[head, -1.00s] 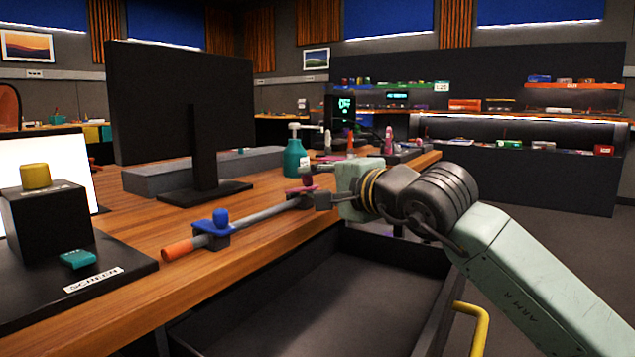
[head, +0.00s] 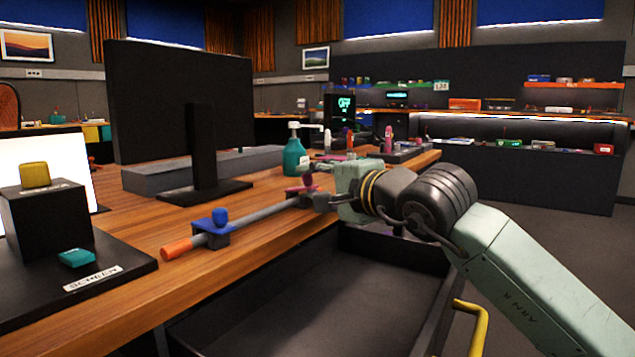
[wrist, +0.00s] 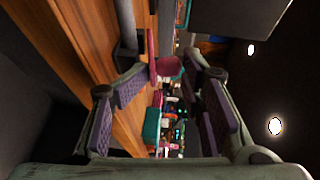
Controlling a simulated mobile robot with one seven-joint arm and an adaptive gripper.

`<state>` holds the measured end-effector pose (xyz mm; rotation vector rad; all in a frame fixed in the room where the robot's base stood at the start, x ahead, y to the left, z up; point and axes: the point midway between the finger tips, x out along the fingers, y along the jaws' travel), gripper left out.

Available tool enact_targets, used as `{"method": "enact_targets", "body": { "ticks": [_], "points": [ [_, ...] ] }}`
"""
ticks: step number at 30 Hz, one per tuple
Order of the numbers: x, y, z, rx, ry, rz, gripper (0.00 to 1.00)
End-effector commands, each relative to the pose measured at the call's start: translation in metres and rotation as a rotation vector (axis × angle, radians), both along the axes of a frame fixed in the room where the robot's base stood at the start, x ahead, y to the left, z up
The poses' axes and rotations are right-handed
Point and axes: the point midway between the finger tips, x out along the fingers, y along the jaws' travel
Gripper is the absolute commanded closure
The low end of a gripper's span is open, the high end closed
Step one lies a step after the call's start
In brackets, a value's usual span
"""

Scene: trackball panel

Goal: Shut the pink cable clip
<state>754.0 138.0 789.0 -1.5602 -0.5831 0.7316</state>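The pink cable clip (head: 301,190) sits on the grey cable near the table's front edge in the head view, with a rounded pink knob on top. Its flap appears raised at least partly, but my gripper crowds it and I cannot tell how far. My gripper (head: 320,185) is just right of the clip. In the wrist view the pink knob (wrist: 169,67) shows ahead, between the purple-padded fingers of my gripper (wrist: 165,78). The fingers are wide apart with nothing held. Contact with the clip cannot be told.
A blue clip (head: 211,230) sits on the same cable, nearer its orange end (head: 177,249). A teal bottle (head: 294,157) stands behind the pink clip, and a monitor (head: 180,100) stands at left. An open dark drawer (head: 300,305) lies below the table edge.

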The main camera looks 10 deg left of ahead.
Motion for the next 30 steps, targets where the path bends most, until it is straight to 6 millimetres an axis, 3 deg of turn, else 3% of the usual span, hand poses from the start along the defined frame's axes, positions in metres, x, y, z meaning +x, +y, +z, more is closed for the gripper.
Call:
{"method": "enact_targets", "body": {
  "ticks": [16,30],
  "points": [
    [-0.002,-0.004,0.003,0.003,-0.004,-0.003,0.59],
    [-0.046,-0.052,0.010,0.004,-0.004,-0.004,0.59]
  ]
}}
